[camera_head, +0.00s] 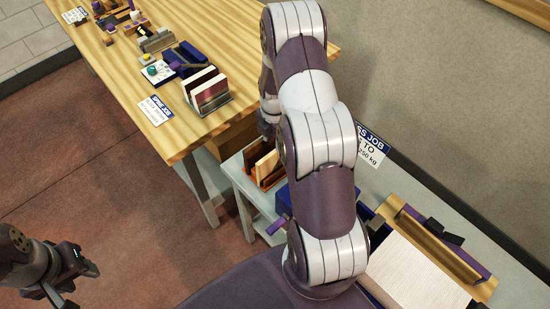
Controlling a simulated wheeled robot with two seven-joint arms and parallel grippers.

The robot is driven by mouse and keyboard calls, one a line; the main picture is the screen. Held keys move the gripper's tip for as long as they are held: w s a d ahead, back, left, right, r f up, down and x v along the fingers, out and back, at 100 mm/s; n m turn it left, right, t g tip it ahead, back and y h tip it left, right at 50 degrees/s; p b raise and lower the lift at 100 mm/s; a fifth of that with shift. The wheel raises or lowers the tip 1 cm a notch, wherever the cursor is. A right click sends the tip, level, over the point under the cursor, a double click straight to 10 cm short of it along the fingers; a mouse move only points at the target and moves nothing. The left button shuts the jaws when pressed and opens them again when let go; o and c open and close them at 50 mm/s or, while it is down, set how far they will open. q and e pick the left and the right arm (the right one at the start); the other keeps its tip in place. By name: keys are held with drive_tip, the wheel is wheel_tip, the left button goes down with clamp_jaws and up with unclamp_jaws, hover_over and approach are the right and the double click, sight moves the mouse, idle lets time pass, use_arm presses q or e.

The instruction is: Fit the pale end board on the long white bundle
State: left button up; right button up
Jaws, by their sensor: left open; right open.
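The long white bundle (415,272) is a broad white block at the lower right, lying beside wooden boards; its lower end is cut off by the frame. Pale boards (266,166) stand upright in a small orange rack (271,184) on the grey bench; I cannot tell which is the end board. My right arm arches across the middle, and its wrist comes down just above and behind the rack. The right gripper (268,128) is mostly hidden by the arm, and I see nothing held. My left gripper (74,277) is open and empty over the floor at lower left.
A wooden table (105,72) at upper left carries a rack of boards (207,90), a printed card (154,111) and small tools. A blue box (283,200) is partly hidden behind my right arm. The red floor is clear.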

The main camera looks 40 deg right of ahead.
drive_tip(key=p, duration=0.3)
hover_over(275, 163)
drive_tip(key=w, duration=0.1)
drive_tip(key=f, duration=0.6)
drive_tip(key=shift+d+f, duration=0.2)
drive_tip(key=shift+d, duration=0.15)
drive_tip(key=shift+s+f, duration=0.1)
drive_tip(key=shift+f, duration=0.1)
drive_tip(key=shift+c, duration=0.6)
clamp_jaws()
drive_tip(key=shift+r, duration=0.1)
